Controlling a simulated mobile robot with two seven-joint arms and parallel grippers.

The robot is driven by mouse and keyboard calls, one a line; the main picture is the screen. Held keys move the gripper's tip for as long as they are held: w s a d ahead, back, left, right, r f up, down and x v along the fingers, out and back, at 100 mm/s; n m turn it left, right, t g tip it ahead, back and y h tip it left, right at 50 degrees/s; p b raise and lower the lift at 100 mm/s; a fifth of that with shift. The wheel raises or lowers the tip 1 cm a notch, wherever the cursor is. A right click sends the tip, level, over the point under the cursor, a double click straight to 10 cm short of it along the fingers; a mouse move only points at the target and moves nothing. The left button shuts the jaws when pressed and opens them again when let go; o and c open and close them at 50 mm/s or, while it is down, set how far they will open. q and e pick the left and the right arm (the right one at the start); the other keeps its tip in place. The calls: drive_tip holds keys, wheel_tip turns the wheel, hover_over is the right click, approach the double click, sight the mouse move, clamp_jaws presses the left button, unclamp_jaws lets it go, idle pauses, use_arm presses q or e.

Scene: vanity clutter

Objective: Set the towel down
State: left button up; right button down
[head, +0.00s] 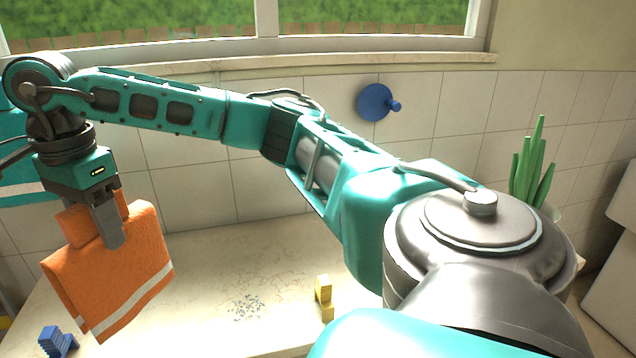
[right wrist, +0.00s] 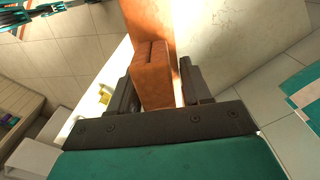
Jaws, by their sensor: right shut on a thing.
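An orange towel (head: 125,275) with pale stripes hangs folded from my right gripper (head: 108,222) at the left of the head view. The gripper points down and its fingers are shut on the towel's upper part. The towel appears to be above the pale counter (head: 215,310); I cannot tell whether its lower edge touches. In the right wrist view the towel (right wrist: 153,75) sits between the two dark fingers of the gripper (right wrist: 158,88). My left gripper is not in view.
A blue object (head: 57,341) lies near the towel's lower left. A yellow object (head: 324,297) stands on the counter, with small dark specks (head: 246,307) beside it. A blue wall hook (head: 377,102) and a green plant (head: 532,165) are farther back. The counter's middle is mostly bare.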

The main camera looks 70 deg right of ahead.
sight(124, 215)
drive_tip(key=d+r+m, duration=0.1)
drive_tip(key=r+m, duration=0.1)
drive_tip(key=m, duration=0.1)
drive_tip(key=d+r+m+b, duration=0.1)
drive_tip(key=r+m, duration=0.1)
drive_tip(key=m, duration=0.1)
drive_tip(key=w+d+r+m, duration=0.1)
drive_tip(key=d+r+m, duration=0.1)
drive_tip(key=m, duration=0.1)
drive_tip(key=shift+r, duration=0.1)
drive_tip(key=shift+d+r+m+b, duration=0.3)
drive_tip(key=shift+r+m, duration=0.2)
drive_tip(key=shift+m, duration=0.4)
wheel_tip(124, 215, down, 9)
drive_tip(key=b, duration=0.3)
drive_tip(key=shift+b, duration=0.35)
use_arm(q)
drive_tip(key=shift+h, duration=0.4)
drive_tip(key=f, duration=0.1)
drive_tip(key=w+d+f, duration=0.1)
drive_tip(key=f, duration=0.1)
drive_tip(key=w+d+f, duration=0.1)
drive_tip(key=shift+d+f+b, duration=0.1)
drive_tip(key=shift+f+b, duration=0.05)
drive_tip(key=shift+b, duration=0.25)
use_arm(e)
wheel_tip(124, 215, down, 11)
drive_tip(key=shift+f, duration=0.1)
drive_tip(key=shift+c, duration=2.4)
unclamp_jaws()
